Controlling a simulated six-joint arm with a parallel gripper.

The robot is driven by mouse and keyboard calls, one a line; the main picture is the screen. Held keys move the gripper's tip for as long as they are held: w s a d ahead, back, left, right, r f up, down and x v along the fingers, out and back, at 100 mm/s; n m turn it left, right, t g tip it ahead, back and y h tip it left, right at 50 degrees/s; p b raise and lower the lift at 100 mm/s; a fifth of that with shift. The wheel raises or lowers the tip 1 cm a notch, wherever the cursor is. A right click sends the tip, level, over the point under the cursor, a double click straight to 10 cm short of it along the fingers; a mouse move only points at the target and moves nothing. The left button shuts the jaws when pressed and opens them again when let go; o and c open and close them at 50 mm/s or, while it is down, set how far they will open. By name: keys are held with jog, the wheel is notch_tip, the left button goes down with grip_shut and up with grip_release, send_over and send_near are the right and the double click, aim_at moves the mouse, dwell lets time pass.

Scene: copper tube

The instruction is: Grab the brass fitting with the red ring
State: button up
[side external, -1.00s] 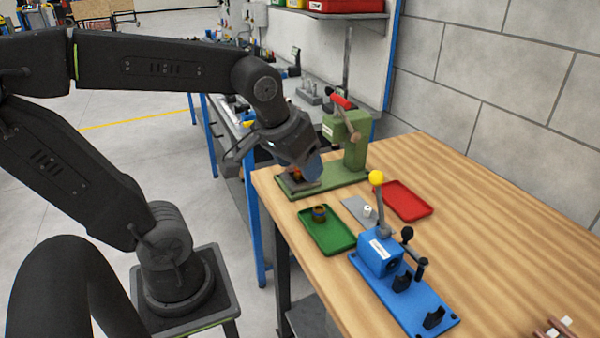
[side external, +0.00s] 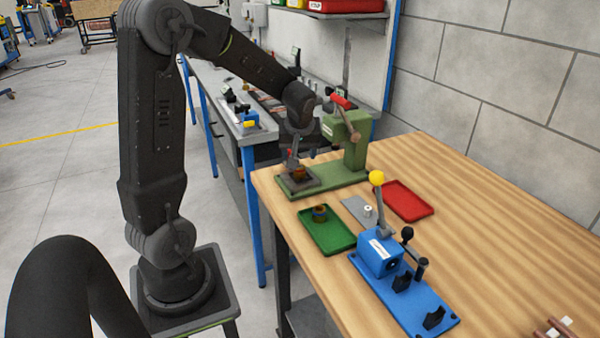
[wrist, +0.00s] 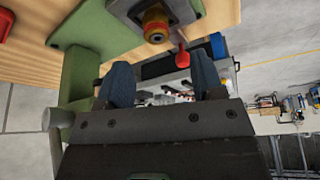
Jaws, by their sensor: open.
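The brass fitting with the red ring (side external: 299,174) sits in a dark square holder on the base of the green press. In the wrist view the fitting (wrist: 156,24) is at the top, with its red band and brass end showing. My gripper (side external: 302,145) is above and slightly behind the fitting in the side view. In the wrist view its two blue-grey fingers (wrist: 162,74) are wide apart with nothing between them. The fitting lies outside them, higher in the picture. A second brass fitting (side external: 320,213) stands in the green tray (side external: 341,242); its ring looks dark bluish.
The green press (side external: 346,140) rises close right of my gripper, with its lever above. A red-knobbed clamp handle (wrist: 182,56) is beside the fitting. A red tray (side external: 408,200), a grey plate and a blue fixture (side external: 405,285) stand on the table. The table's right side is mostly clear.

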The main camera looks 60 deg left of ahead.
aim_at(300, 166)
jog(key=shift+w+x, duration=0.2)
jog(key=shift+x, duration=3.05)
jog(key=c, duration=1)
jog(key=shift+c, duration=0.2)
jog(key=shift+r, duration=0.15)
